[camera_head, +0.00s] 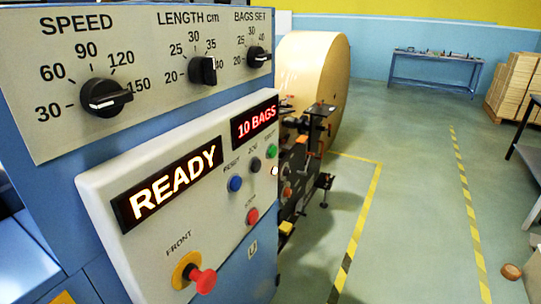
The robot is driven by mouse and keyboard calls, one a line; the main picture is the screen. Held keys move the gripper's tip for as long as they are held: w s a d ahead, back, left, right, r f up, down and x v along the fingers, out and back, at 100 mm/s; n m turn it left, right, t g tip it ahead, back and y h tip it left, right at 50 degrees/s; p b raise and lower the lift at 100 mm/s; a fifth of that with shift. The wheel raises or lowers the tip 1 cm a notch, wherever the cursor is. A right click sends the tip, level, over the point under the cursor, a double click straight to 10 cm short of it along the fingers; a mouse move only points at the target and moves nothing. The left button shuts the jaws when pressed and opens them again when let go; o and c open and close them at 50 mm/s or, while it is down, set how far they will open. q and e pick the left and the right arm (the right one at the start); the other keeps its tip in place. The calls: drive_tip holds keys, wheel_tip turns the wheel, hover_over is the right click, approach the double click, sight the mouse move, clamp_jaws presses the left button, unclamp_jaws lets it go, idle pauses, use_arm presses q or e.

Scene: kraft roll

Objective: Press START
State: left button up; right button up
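A white tilted control box (190,165) fills the left half of the head view. A green button (271,151) sits near its right edge, with a small label above it that seems to read START. A black button (255,165) and a blue button (236,184) are to its left, and a red button (252,216) is lower. A READY display (168,186) and a 10 BAGS display (255,121) are lit. A small light (274,170) glows below the green button. Neither gripper is in view.
A red mushroom knob (203,280) on a yellow base sticks out below, marked FRONT. Three dials, including the speed dial (104,97), are above. A large kraft roll (315,85) and dark machine parts (305,150) stand behind. Floor to the right is mostly clear.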

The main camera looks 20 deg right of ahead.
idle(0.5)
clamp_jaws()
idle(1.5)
